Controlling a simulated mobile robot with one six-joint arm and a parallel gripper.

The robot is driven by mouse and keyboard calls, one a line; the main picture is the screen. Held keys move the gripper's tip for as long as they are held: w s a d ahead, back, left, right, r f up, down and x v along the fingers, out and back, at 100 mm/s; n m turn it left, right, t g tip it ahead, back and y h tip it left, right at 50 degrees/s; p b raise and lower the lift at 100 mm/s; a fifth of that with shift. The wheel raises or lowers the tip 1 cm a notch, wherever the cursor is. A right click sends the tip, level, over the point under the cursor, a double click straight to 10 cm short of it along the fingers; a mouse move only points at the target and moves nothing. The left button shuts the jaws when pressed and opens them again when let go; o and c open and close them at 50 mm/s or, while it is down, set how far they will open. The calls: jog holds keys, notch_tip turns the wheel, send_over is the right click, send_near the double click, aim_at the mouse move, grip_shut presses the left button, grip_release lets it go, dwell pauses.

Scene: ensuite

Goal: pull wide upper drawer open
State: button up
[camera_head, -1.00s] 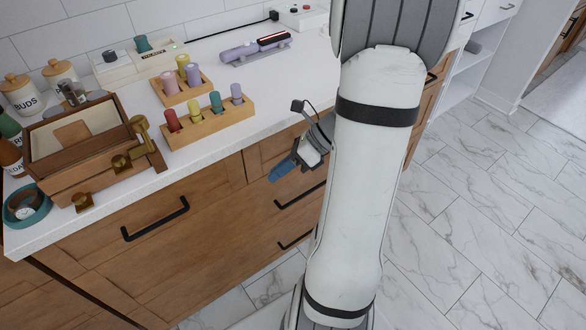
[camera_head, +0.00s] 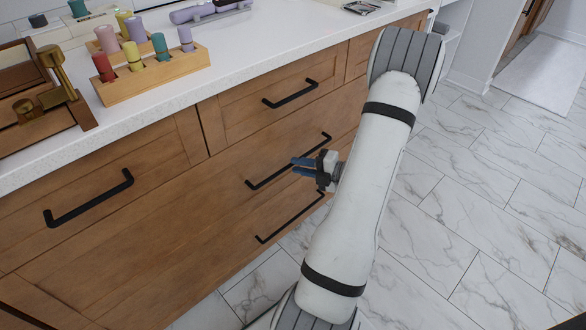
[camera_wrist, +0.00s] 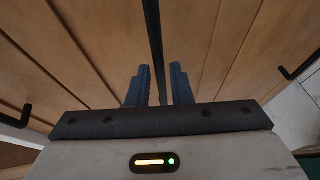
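A wooden vanity front carries a stack of three drawers with black bar handles. The middle drawer (camera_head: 225,172) has a long handle (camera_head: 265,177) and looks flush with the front. My gripper (camera_head: 300,166) is at this handle, near its middle, with blue fingers pointing toward the drawer face. In the wrist view, the fingers (camera_wrist: 160,85) are open, one on each side of the black handle bar (camera_wrist: 153,40), with gaps visible. Whether the bar lies fully at fingertip depth is hard to tell.
A shorter handle (camera_head: 290,93) is on the drawer above and another handle (camera_head: 290,218) is on the drawer below. A left drawer has its own handle (camera_head: 90,198). The white countertop (camera_head: 240,50) holds bottles in a wooden rack (camera_head: 155,76). Marble floor (camera_head: 460,215) to the right is clear.

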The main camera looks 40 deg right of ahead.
jog(key=shift+b+x, duration=0.4)
jog(key=shift+x, duration=1.15)
jog(key=shift+c, duration=0.3)
grip_shut()
